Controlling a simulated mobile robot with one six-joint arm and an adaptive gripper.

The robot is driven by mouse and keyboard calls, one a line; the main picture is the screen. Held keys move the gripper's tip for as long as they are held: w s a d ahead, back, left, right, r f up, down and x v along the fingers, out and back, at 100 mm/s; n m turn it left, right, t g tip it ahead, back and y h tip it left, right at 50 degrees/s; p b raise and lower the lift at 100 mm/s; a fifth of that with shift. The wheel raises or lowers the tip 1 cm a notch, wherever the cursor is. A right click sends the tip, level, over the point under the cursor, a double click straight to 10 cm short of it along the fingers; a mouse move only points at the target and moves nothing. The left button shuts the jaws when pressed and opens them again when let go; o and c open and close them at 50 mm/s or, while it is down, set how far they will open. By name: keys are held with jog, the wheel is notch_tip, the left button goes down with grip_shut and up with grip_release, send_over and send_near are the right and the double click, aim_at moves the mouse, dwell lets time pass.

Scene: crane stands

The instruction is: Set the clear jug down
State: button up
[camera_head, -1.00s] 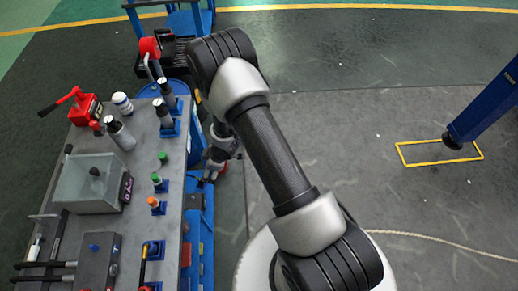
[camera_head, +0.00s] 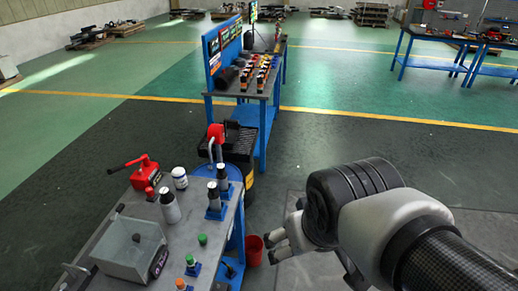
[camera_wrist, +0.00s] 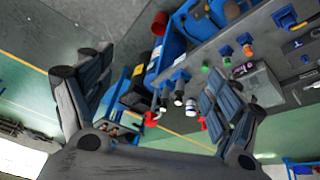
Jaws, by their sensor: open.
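My gripper (camera_wrist: 155,62) shows in the wrist view with its two dark fingers spread wide and nothing between them. I cannot make out a clear jug in either current view.
Another blue bench (camera_head: 250,88) is behind. Floor to the right is open.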

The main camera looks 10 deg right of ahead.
jog(key=shift+m+y, duration=0.3)
jog(key=shift+m, duration=0.1)
jog(key=s, duration=0.3)
jog(key=s+a, duration=0.1)
jog(key=s, duration=0.1)
jog(key=shift+s+r, duration=0.15)
jog(key=shift+r, duration=0.15)
dwell(0.5)
